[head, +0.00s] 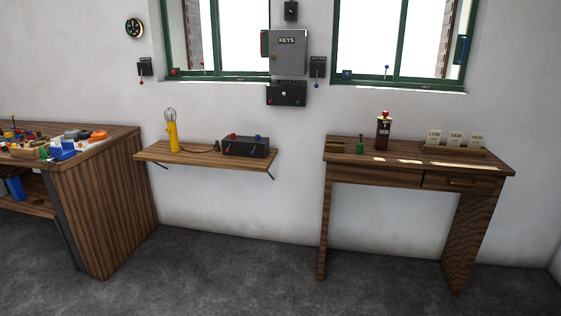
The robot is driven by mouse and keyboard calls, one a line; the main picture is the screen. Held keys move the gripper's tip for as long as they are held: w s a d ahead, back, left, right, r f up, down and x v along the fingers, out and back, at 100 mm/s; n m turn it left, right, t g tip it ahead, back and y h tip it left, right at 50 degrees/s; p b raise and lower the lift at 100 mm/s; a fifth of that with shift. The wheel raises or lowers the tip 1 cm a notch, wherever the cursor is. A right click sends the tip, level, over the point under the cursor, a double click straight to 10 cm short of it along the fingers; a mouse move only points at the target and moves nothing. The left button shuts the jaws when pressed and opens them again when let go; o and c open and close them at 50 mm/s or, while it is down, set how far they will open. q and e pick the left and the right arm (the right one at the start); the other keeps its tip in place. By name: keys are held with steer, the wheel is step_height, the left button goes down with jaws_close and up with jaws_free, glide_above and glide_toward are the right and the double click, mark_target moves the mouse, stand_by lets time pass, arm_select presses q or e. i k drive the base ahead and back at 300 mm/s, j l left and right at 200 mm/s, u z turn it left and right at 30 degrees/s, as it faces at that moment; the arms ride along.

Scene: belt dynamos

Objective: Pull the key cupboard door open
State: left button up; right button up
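The key cupboard (287,58) is a grey box on the wall between the two windows, with a dark label reading KEYS near the top of its front. Its door (291,62) looks shut, with a small brownish knob or lock at its left side. A green and red strip shows along the cupboard's left edge. What is inside is hidden. Neither of my grippers shows in the head view.
A black switch box (287,93) sits right below the cupboard, and a lever box (317,67) is to its right. A wall shelf (200,157) holds a yellow lamp (173,133) and a dark control box (246,146). A desk (372,173) stands right, a workbench (118,150) left. Floor between is clear.

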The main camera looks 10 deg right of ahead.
mark_target(286, 47)
steer(key=i+z, duration=0.2)
steer(key=i, duration=0.2)
steer(key=i+j+z, duration=0.2)
steer(key=i, duration=0.2)
steer(key=i+j+z, duration=0.2)
steer(key=i, duration=0.2)
steer(key=i+j+z, duration=0.15)
steer(key=z, duration=0.2)
steer(key=i+j+z, duration=0.1)
steer(key=j+z, duration=0.25)
steer(key=l, duration=0.1)
